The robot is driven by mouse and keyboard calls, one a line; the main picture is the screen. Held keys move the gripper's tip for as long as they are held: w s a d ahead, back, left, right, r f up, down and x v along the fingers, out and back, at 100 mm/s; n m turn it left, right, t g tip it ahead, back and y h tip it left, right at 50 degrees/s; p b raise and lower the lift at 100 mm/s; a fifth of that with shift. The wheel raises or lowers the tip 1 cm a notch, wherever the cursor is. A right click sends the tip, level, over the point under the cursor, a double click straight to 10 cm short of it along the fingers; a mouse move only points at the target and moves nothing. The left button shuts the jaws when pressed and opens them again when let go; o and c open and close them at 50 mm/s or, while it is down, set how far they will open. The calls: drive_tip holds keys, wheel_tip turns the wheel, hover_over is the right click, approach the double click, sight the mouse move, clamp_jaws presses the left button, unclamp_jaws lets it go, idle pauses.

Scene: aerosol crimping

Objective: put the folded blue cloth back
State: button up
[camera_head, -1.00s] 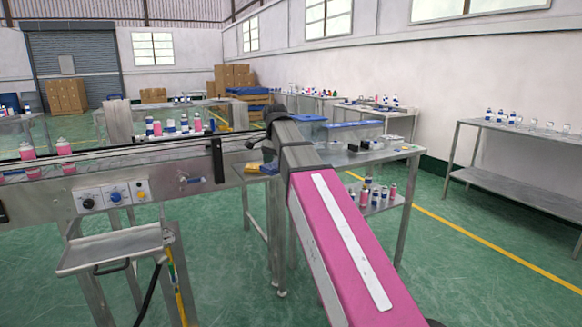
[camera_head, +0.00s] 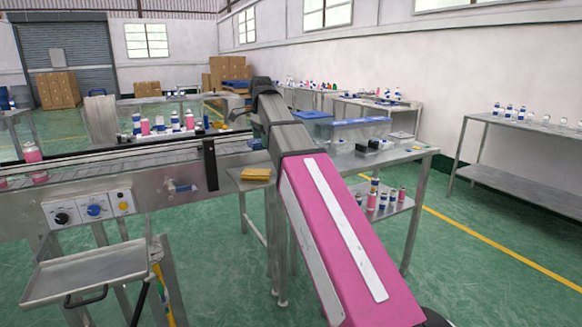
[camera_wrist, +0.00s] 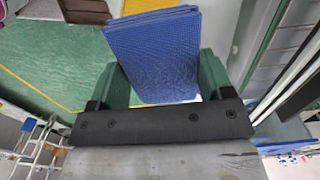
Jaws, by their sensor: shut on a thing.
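The folded blue cloth (camera_wrist: 152,50) is a flat, textured blue pad between the two green fingers of my gripper (camera_wrist: 163,76) in the wrist view. My gripper is shut on it, and the cloth sticks out beyond the fingertips. In the head view the end of my arm (camera_head: 262,88) is raised above the right end of the conveyor, in front of the far side of the hall. My fingers and the cloth cannot be made out clearly there.
The conveyor (camera_head: 110,165) carries pink cans at left. A steel table (camera_head: 405,155) right of my arm holds blue-lidded bins (camera_head: 362,128); its lower shelf has several bottles. A yellow block (camera_head: 256,174) lies on a small ledge. A steel bench (camera_head: 520,125) stands right. The green floor between is open.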

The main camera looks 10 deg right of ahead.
drive_tip(key=shift+w+d+f, duration=0.15)
drive_tip(key=shift+w+d, duration=0.05)
drive_tip(key=shift+w, duration=0.05)
drive_tip(key=w+d+f, duration=0.1)
drive_tip(key=d+f, duration=0.1)
drive_tip(key=d, duration=0.1)
drive_tip(key=d+f, duration=0.2)
drive_tip(key=d, duration=0.2)
drive_tip(key=w+d+f, duration=0.1)
drive_tip(key=d+f, duration=0.1)
drive_tip(key=d, duration=0.2)
drive_tip(key=shift+w+f, duration=0.3)
drive_tip(key=shift+f, duration=2.05)
drive_tip(key=shift+f, duration=0.1)
drive_tip(key=o, duration=0.9)
wheel_tip(320, 180, up, 12)
